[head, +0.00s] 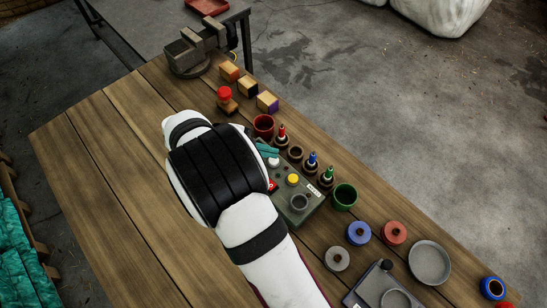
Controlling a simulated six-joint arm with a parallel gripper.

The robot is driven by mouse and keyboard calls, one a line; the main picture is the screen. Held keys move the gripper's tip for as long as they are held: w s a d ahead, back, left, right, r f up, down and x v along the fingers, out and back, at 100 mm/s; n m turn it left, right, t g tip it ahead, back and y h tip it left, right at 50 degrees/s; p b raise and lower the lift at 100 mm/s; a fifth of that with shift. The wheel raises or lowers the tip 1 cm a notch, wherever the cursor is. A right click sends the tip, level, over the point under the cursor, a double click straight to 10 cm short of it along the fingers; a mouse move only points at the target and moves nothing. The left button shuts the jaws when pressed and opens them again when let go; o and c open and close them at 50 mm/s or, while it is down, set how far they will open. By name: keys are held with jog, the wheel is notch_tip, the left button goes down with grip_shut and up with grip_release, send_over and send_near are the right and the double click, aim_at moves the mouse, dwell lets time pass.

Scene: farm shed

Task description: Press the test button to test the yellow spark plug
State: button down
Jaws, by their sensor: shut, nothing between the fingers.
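The grey-green tester box (299,216) lies on the wooden bench, partly hidden by my arm. On its top are a round yellow piece (292,179), a grey ring (299,202) and a red patch (272,186). I cannot tell whether the yellow piece is the plug's top or a button. Teal and white parts (267,149) show at the box's far end, beside my arm; what they are is unclear. My gripper is hidden behind my white and black arm. No upright yellow plug shows among the red plug (282,134), blue plug (312,162) and green plug (328,174).
An empty dark holder (295,153) stands between the red and blue plugs. A red cup (263,125) and green cup (344,196) flank the row. Coloured blocks (248,86) and a vise (195,51) are at the back. Spools (358,233) and a grey dish (429,262) lie right. The bench's left (90,160) is clear.

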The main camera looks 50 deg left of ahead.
jog(key=shift+f, duration=0.15)
jog(key=shift+f, duration=0.3)
jog(key=shift+f, duration=0.4)
dwell(0.8)
jog(key=shift+r, duration=0.85)
notch_tip(320, 180, up, 5)
dwell(0.5)
jog(key=shift+d, duration=0.1)
dwell(0.5)
